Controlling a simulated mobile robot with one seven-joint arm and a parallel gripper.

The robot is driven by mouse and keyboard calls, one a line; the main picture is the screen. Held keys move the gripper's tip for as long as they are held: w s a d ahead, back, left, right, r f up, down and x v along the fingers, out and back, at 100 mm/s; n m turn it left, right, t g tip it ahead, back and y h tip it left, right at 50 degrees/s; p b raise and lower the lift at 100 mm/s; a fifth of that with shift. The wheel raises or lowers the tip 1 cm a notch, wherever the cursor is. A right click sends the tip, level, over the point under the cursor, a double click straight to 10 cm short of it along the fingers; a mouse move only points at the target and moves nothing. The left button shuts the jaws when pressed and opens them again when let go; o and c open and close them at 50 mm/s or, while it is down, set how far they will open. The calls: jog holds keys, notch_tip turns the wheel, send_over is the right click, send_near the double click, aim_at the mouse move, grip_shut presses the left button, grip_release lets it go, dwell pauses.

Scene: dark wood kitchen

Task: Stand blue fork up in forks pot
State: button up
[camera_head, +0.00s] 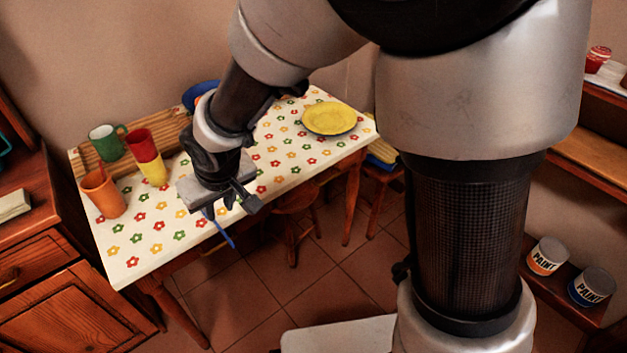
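My gripper (222,206) is over the front edge of the flowered table. It appears shut on a thin blue fork (222,231), which hangs slanting down to the right past the table edge. The fork's upper part is hidden by the gripper. To the left stand an orange cup (103,194), a red cup (141,145) just behind a yellow cup (153,171), and a green mug (106,143). I cannot tell which of these, if any, is the forks pot.
The table (150,245) has a white flowered cloth, bare at its front left. A yellow plate (329,119) lies at right, a blue bowl (200,95) at the back, and a wooden rack (165,134) along the back left. A stool (290,200) stands under the table.

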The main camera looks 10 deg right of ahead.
jog(key=d+r+m+h, duration=0.1)
jog(key=d+r+m, duration=0.1)
jog(key=d+r, duration=0.6)
jog(key=s+d+r+m, duration=0.2)
jog(key=s+d+r, duration=0.2)
jog(key=s+d, duration=0.3)
jog(key=s+d+r+m+t+h, duration=0.1)
jog(key=s+d+r, duration=0.4)
jog(key=d, duration=0.6)
jog(key=shift+s+r+m+t, duration=0.25)
jog(key=shift+s+m, duration=0.35)
jog(key=shift+s, duration=0.35)
